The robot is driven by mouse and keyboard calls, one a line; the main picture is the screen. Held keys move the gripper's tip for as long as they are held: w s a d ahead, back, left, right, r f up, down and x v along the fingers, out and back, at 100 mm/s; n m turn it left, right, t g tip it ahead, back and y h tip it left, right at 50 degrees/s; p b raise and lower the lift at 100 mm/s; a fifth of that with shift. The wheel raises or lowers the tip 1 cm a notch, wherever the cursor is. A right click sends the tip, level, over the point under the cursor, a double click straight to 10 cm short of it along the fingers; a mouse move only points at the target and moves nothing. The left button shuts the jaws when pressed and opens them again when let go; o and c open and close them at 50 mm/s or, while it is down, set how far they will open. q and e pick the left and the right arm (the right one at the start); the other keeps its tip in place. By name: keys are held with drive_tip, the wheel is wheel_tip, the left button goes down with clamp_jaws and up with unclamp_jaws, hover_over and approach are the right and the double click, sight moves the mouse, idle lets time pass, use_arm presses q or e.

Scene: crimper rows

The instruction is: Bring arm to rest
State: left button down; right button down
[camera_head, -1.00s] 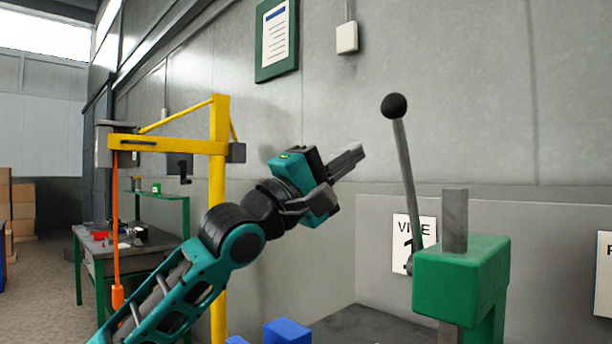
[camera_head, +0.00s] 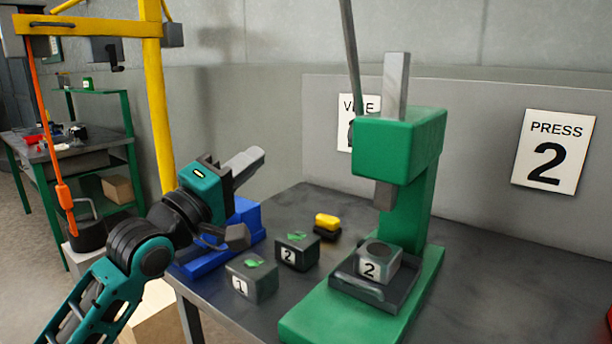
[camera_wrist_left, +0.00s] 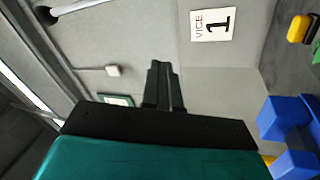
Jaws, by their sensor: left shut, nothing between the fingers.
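My left arm comes in from the lower left in the head view. Its left gripper (camera_head: 250,160) is shut and empty, held above the bench beside a blue block-shaped fixture (camera_head: 247,212). The shut fingers also show in the left wrist view (camera_wrist_left: 163,88), pointing at the grey wall. My right gripper is in neither view.
A yellow post (camera_head: 157,100) stands behind my arm.

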use_arm(q)
wheel_tip(320, 180, down, 18)
drive_tip(key=s+a+m+y, duration=0.2)
drive_tip(key=y, duration=0.2)
drive_tip(key=s+a+f+m+g+y, duration=0.3)
drive_tip(key=s+f, duration=0.8)
drive_tip(key=f, duration=0.3)
drive_tip(key=s+a+f+m+g+y, duration=0.3)
drive_tip(key=s+f+m, duration=0.1)
drive_tip(key=s+f, duration=0.8)
wheel_tip(320, 180, down, 3)
drive_tip(key=shift+s+a+f+g, duration=0.1)
drive_tip(key=shift+s+a+g, duration=0.2)
drive_tip(key=shift+g, duration=0.1)
